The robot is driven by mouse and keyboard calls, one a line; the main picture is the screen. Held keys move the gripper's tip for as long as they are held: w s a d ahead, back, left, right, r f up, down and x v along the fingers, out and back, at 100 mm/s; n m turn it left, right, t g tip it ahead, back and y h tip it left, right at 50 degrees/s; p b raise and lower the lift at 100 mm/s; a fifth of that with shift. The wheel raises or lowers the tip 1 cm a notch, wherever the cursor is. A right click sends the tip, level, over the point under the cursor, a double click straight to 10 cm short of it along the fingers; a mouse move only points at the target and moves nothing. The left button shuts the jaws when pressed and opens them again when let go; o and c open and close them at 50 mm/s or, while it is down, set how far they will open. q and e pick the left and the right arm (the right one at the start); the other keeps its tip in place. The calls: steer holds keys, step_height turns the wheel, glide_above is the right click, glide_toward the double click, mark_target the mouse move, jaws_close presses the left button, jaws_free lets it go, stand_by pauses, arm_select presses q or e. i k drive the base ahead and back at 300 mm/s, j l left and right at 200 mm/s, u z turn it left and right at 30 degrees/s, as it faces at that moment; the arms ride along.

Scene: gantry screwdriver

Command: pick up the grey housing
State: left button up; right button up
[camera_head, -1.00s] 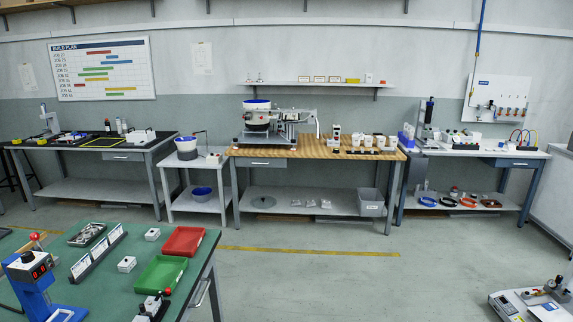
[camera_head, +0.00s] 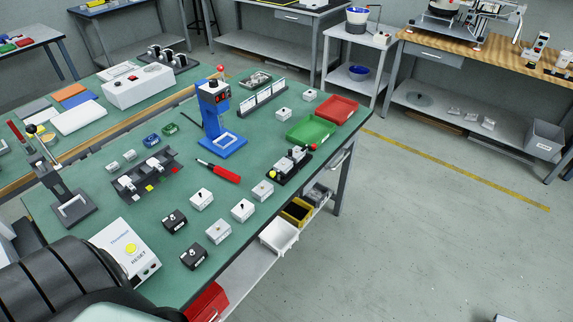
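Several small box-shaped housings with a knob on top stand on the green-topped bench (camera_head: 290,165) in the head view. Two look light grey: one near the front (camera_head: 218,231) and one further right (camera_head: 263,191). Two look whiter, one on the left (camera_head: 201,199) and one on the right (camera_head: 243,210). Two are black, one upper (camera_head: 174,220) and one lower (camera_head: 194,256). Grey and white are hard to tell apart at this size. Neither of my grippers shows; a dark ridged arm part of mine fills the lower left corner.
A blue press (camera_head: 213,110), a red-handled screwdriver (camera_head: 220,172), a black fixture (camera_head: 290,165), a green tray (camera_head: 311,129) and a red tray (camera_head: 338,109) are on the bench. A white reset box (camera_head: 125,248) is at its near left. Open floor lies to the right.

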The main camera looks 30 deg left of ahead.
mark_target(285, 166)
steer(key=i+u, duration=0.15)
steer(key=u, duration=0.3)
steer(key=i+l+u, duration=0.1)
steer(key=u, duration=0.3)
steer(key=i+l+u, duration=0.1)
steer(key=u, duration=0.35)
